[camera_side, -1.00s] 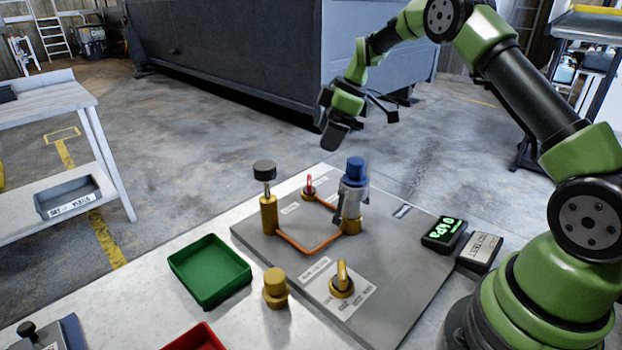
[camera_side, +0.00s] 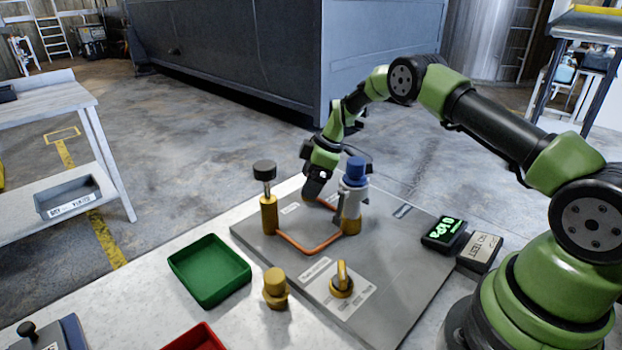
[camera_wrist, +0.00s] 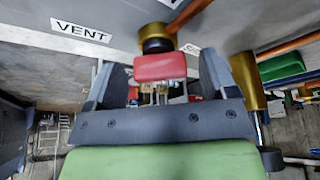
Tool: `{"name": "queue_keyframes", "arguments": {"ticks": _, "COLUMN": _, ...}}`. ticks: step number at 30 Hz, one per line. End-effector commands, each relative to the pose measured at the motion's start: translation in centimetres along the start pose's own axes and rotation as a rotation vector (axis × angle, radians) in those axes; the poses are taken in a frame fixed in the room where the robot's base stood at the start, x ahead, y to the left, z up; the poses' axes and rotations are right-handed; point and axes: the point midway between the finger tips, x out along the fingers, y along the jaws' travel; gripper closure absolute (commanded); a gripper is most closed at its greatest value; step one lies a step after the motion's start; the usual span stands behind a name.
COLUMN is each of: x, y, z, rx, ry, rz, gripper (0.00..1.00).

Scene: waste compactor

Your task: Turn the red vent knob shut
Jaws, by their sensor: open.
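The red vent knob (camera_wrist: 160,67) shows in the wrist view as a red bar handle on a brass fitting, below the VENT label (camera_wrist: 80,30). The two fingers of my gripper (camera_side: 316,194) stand apart, one on each side of the knob, with visible gaps. In the side view my gripper is low over the far part of the grey panel (camera_side: 400,275) and hides the knob. Whether the fingertips are level with the knob's handle is hard to tell.
A blue-topped valve (camera_side: 355,172) stands close to the right of my gripper, and a brass post with a black cap (camera_side: 265,185) to the left. An orange pipe (camera_side: 305,247) joins them.

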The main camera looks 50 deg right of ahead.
Motion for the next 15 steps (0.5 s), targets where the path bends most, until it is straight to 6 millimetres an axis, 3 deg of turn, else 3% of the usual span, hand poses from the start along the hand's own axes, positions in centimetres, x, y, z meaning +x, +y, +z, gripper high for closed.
{"name": "queue_keyframes", "arguments": {"ticks": 5, "x": -0.02, "y": 0.00, "z": 0.00, "rx": 0.000, "ry": 0.000, "rz": 0.000, "gripper": 0.24}}
{"name": "queue_keyframes", "arguments": {"ticks": 11, "x": -0.03, "y": 0.00, "z": 0.01, "rx": 0.000, "ry": 0.000, "rz": 0.000, "gripper": 0.70}}
{"name": "queue_keyframes", "arguments": {"ticks": 15, "x": -0.04, "y": -0.02, "z": 0.01, "rx": 0.011, "ry": -0.001, "rz": 0.004, "gripper": 0.71}}
